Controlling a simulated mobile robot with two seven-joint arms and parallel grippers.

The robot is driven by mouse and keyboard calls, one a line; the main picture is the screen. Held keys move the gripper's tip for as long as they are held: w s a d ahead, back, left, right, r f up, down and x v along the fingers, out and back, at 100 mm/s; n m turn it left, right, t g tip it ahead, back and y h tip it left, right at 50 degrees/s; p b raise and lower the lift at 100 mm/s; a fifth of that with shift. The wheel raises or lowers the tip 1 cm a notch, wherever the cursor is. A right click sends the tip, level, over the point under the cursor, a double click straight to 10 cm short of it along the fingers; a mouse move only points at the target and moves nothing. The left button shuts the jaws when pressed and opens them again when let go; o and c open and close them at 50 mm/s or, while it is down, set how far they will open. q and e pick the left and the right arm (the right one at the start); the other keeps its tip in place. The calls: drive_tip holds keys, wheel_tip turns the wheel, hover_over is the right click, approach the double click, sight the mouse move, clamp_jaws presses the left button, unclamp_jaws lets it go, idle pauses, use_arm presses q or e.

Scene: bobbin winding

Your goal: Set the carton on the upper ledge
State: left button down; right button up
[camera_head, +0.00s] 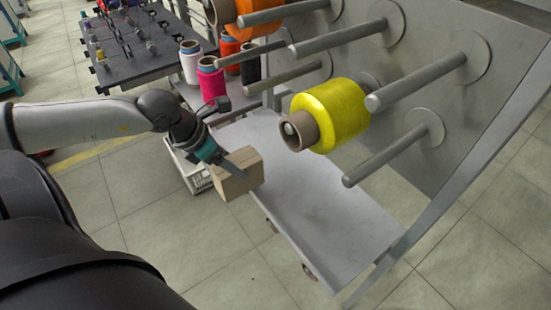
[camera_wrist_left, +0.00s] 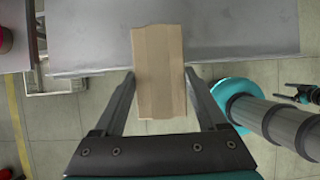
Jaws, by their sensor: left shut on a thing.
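The carton (camera_head: 237,175) is a plain light-brown box. My left gripper (camera_head: 238,165) is shut on it, with a finger along its near upper side. In the left wrist view the carton (camera_wrist_left: 159,75) sits between the two fingertips of the left gripper (camera_wrist_left: 159,78), and its far part overlaps the edge of a grey metal shelf (camera_wrist_left: 230,35). In the head view that shelf (camera_head: 325,210) is the low platform of a cart, to the right of the carton. I cannot tell whether the carton touches it.
Grey pegs stick out from the cart's upright panel (camera_head: 455,130) above the platform; one holds a yellow spool (camera_head: 335,115). Several thread cones, including a pink one (camera_head: 211,82), stand behind the arm. A white crate (camera_head: 190,168) is on the floor. The platform's front is bare.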

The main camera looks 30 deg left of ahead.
sight(248, 155)
use_arm(q)
drive_tip(key=shift+w+d+b, duration=0.25)
drive_tip(key=shift+w+b, duration=0.45)
drive_tip(key=shift+b, duration=0.05)
drive_tip(key=shift+w+d+b, duration=0.2)
drive_tip(key=shift+w+b, duration=0.15)
drive_tip(key=shift+w, duration=0.2)
drive_tip(key=shift+w+d+b, duration=0.35)
drive_tip(key=shift+w+b, duration=0.15)
drive_tip(key=shift+w, duration=0.1)
drive_tip(key=shift+w+d+f, duration=0.55)
drive_tip(key=shift+w, duration=0.6)
drive_tip(key=shift+w+d+f, duration=0.5)
drive_tip(key=shift+w+f, duration=0.1)
drive_tip(key=shift+w, duration=0.6)
drive_tip(key=shift+w+d+f, duration=0.55)
drive_tip(key=shift+w, duration=0.6)
drive_tip(key=shift+f+b, duration=0.1)
drive_tip(key=shift+b, duration=0.2)
drive_tip(key=shift+c, duration=1.8)
unclamp_jaws()
drive_tip(key=o, duration=0.4)
drive_tip(key=shift+c, duration=0.2)
